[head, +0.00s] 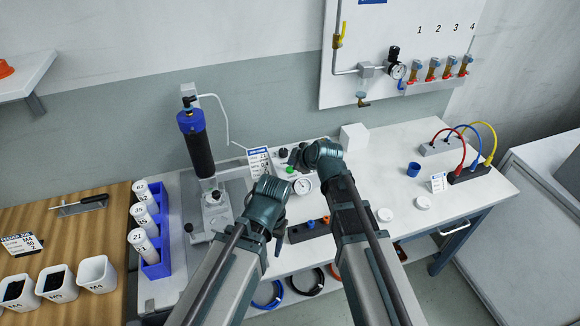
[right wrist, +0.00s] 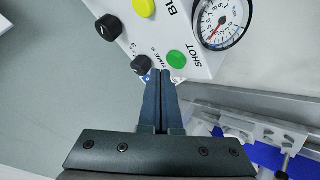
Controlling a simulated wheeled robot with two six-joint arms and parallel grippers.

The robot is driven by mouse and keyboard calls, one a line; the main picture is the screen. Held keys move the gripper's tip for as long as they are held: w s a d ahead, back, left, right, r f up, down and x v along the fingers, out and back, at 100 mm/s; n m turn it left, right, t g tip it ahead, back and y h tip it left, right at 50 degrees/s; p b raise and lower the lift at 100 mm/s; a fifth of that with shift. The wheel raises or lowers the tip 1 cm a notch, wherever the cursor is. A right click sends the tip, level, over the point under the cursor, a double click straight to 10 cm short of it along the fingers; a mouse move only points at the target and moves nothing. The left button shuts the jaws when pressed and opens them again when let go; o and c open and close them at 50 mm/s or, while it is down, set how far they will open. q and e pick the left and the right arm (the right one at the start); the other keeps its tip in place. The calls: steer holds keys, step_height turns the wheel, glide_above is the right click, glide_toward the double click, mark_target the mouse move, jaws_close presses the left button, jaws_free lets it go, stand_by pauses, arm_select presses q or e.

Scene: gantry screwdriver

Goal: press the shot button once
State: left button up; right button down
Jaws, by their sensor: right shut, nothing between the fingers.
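The shot button is a round green button (right wrist: 176,58) labelled SHOT on a white control box (right wrist: 185,25). It also shows in the head view as a small green spot (head: 291,169). My right gripper (right wrist: 161,72) is shut and empty. In the right wrist view its fingertips appear just left of and below the green button, close to the lower black knob; whether they touch the box is unclear. In the head view the right gripper (head: 297,158) is over the box.
A yellow button (right wrist: 145,8), an upper black knob (right wrist: 109,27), a lower black knob (right wrist: 141,64) and a pressure gauge (right wrist: 222,22) surround the green button. A dispenser with a black cylinder (head: 199,153) stands at left. A white block (head: 354,137) sits behind the right wrist.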

mark_target(292, 171)
arm_select(q)
steer(key=shift+r, duration=0.1)
arm_select(e)
steer(key=shift+r, duration=0.1)
step_height(292, 171, up, 5)
steer(key=p, duration=0.5)
arm_select(q)
step_height(292, 171, up, 5)
steer(key=shift+f, duration=0.1)
arm_select(e)
steer(key=shift+s, duration=0.1)
stand_by(2.3)
arm_select(q)
step_height(292, 171, up, 3)
steer(key=p, duration=0.2)
steer(key=shift+f+p, duration=0.1)
steer(key=shift+p, duration=0.25)
arm_select(e)
steer(key=s+d+f+m+g+h, duration=0.2)
steer(key=s+m+g+h, duration=0.1)
steer(key=s, duration=1)
steer(key=s+d+f+m+g+h, duration=0.2)
steer(key=s+m+g, duration=0.3)
steer(key=s+m, duration=0.3)
steer(key=s+d+h, duration=0.1)
steer(key=s, duration=0.3)
steer(key=shift+s, duration=0.35)
